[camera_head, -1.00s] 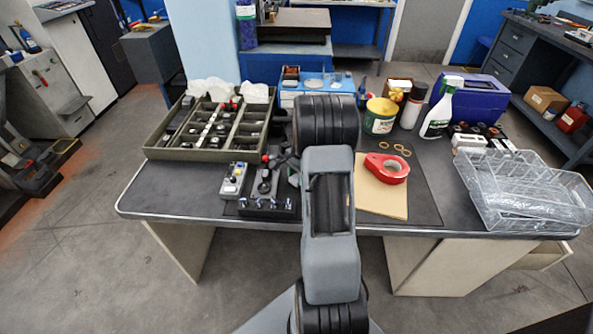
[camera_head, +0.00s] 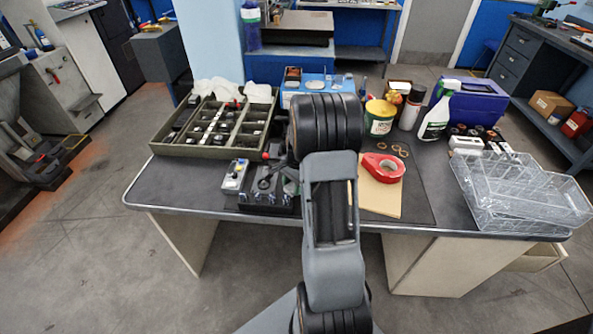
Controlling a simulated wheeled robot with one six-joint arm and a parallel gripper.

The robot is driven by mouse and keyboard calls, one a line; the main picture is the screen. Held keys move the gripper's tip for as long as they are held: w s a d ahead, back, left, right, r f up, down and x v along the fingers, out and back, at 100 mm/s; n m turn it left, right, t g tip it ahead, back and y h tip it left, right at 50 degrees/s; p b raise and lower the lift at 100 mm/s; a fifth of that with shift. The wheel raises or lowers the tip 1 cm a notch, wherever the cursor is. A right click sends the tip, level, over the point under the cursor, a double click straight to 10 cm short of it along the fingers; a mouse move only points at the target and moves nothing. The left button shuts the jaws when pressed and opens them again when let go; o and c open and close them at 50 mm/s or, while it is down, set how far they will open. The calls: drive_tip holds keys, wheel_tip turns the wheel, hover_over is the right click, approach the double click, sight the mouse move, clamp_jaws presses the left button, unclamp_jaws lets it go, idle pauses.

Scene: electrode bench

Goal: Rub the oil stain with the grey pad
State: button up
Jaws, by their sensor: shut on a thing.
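The grey pad and the oil stain cannot be made out in this view. My dark grey arm rises from the bottom middle and covers the centre of the bench (camera_head: 160,190). My gripper is hidden behind the arm, so its jaws and anything in them do not show. The dark mat (camera_head: 416,210) on the bench is partly covered by the arm, and no stain shows on its visible part.
Left of my arm are a divided tray (camera_head: 215,149), a control box (camera_head: 235,176) and a black rack (camera_head: 265,200).

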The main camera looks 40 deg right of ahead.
drive_tip(key=r, duration=0.1)
drive_tip(key=r+p, duration=0.1)
drive_tip(key=r, duration=0.1)
drive_tip(key=shift+s+d+p, duration=0.1)
drive_tip(key=shift+d+p, duration=0.15)
drive_tip(key=shift+p, duration=0.15)
drive_tip(key=shift+r+p, duration=1.25)
drive_tip(key=shift+r, duration=0.3)
